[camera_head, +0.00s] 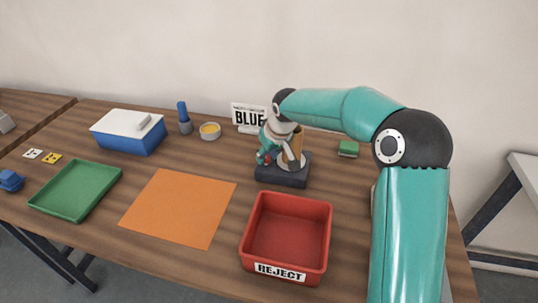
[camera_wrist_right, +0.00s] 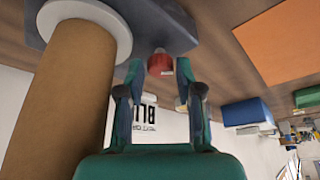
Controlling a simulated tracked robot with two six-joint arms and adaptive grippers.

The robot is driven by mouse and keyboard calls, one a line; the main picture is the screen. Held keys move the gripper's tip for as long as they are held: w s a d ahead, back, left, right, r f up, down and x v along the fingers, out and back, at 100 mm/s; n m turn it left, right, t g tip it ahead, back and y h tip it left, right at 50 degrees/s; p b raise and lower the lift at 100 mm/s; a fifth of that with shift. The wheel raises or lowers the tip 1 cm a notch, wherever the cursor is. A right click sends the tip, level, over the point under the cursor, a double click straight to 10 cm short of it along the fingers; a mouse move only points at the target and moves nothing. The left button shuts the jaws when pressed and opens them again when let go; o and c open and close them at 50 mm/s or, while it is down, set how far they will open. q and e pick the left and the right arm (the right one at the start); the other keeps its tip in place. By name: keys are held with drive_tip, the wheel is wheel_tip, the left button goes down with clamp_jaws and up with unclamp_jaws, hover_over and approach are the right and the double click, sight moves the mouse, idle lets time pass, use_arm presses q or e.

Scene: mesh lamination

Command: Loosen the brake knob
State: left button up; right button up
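The red brake knob (camera_wrist_right: 160,63) sits at the side of the dark stand (camera_wrist_right: 120,22) in the right wrist view. The stand also shows in the head view (camera_head: 282,180), carrying an upright tan roll (camera_head: 296,144) on a white flange. My right gripper (camera_wrist_right: 162,76) is open, its two fingers apart on either side of the knob, with visible gaps between fingers and knob. In the head view my right gripper (camera_head: 265,155) is beside the roll, low at the stand's left side, and largely hides the knob. My left gripper is not in view.
A red REJECT bin (camera_head: 288,237) stands in front of the stand. An orange sheet (camera_head: 180,207) and a green tray (camera_head: 77,190) lie left. Behind are a blue box (camera_head: 130,136), a tin (camera_head: 210,131), a blue bottle (camera_head: 184,117) and a BLUE sign (camera_head: 247,116).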

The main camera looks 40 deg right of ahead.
drive_tip(key=shift+o, duration=0.8)
drive_tip(key=shift+s, duration=0.1)
drive_tip(key=v, duration=0.7)
drive_tip(key=shift+r, duration=0.4)
drive_tip(key=shift+s+r, duration=0.1)
drive_tip(key=shift+s, duration=0.05)
